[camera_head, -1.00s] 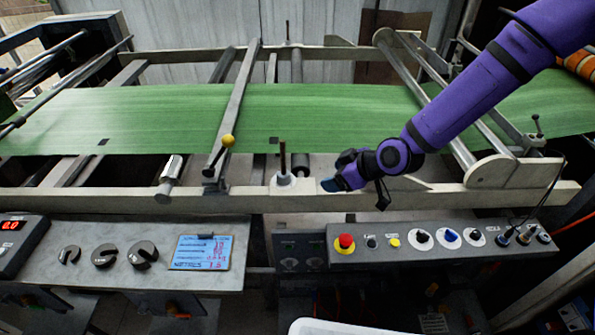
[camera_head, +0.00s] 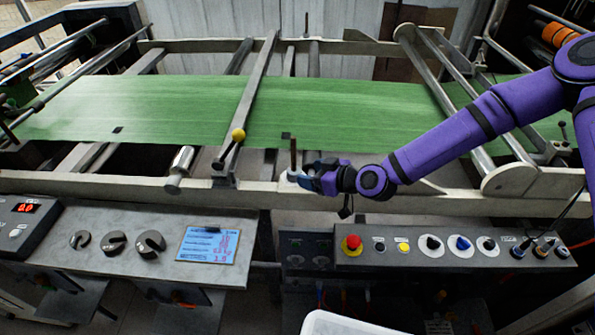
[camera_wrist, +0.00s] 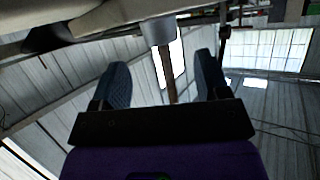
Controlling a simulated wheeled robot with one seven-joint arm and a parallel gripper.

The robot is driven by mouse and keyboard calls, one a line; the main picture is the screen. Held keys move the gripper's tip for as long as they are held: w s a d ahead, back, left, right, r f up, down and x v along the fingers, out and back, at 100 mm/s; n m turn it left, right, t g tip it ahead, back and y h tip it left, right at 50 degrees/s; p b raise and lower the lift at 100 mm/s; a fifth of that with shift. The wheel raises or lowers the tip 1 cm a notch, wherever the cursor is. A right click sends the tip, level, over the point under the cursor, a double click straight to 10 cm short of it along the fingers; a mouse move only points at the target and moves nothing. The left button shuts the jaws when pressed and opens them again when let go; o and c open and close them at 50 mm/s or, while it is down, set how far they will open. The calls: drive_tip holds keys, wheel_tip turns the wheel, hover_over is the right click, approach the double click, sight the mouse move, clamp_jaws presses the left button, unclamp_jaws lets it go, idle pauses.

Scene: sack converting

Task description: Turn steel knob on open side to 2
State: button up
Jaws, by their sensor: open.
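A pale steel knob (camera_head: 293,176) sits on the near frame rail, with a thin brown rod (camera_head: 293,152) standing up from it. No numbers on it can be read. My gripper (camera_head: 308,180) is just right of the knob at rail height, fingers pointing left toward it. In the wrist view the two dark blue fingers (camera_wrist: 162,72) are spread apart. The grey knob (camera_wrist: 158,30) shows beyond the fingertips, and the brown rod (camera_wrist: 168,78) appears between them, with gaps on both sides. I cannot tell whether any finger touches the knob.
A green web (camera_head: 330,112) runs across the machine behind the rail. A yellow-balled lever (camera_head: 238,135) stands to the left. Below the rail are a button panel (camera_head: 450,262) with a red stop button (camera_head: 352,242), and a grey console with black knobs (camera_head: 150,243) and a blue note (camera_head: 207,246).

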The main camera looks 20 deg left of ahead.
sight(298, 172)
drive_tip(key=x, duration=0.5)
drive_tip(key=shift+w+a+f, duration=0.15)
drive_tip(key=shift+a, duration=0.2)
drive_tip(key=c, duration=0.9)
